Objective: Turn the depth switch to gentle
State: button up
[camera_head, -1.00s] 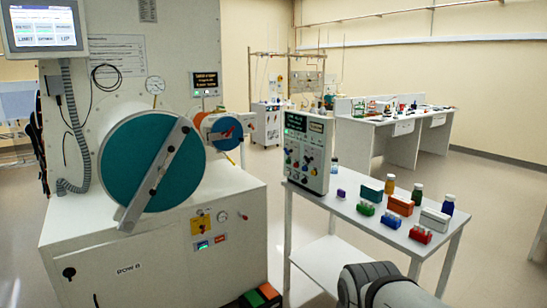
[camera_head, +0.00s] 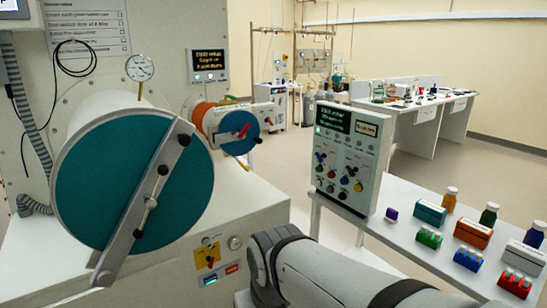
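A light grey control box (camera_head: 375,160) stands upright at the left end of the white table on the right. Its front carries a dark display (camera_head: 333,118) with small green text and several small knobs and switches (camera_head: 344,171) in red, blue, yellow and black. The labels beside them are too small to read, so I cannot tell which one is the depth switch or how it is set. My arm (camera_head: 330,272) shows at the bottom, below and in front of the box. My gripper is out of view.
The white table (camera_head: 400,232) bears bottles, small boxes and coloured tube racks right of the control box. A large glovebox cabinet with a round teal door (camera_head: 95,190) and a smaller orange-rimmed port (camera_head: 225,125) fills the left. Open floor lies behind the control box.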

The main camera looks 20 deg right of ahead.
aim_at(350, 170)
jog(key=z, duration=0.25)
jog(key=i, duration=0.8)
jog(key=z, duration=0.45)
jog(key=k, duration=0.75)
jog(key=z, duration=0.2)
jog(key=i, duration=0.75)
jog(key=u, duration=0.05)
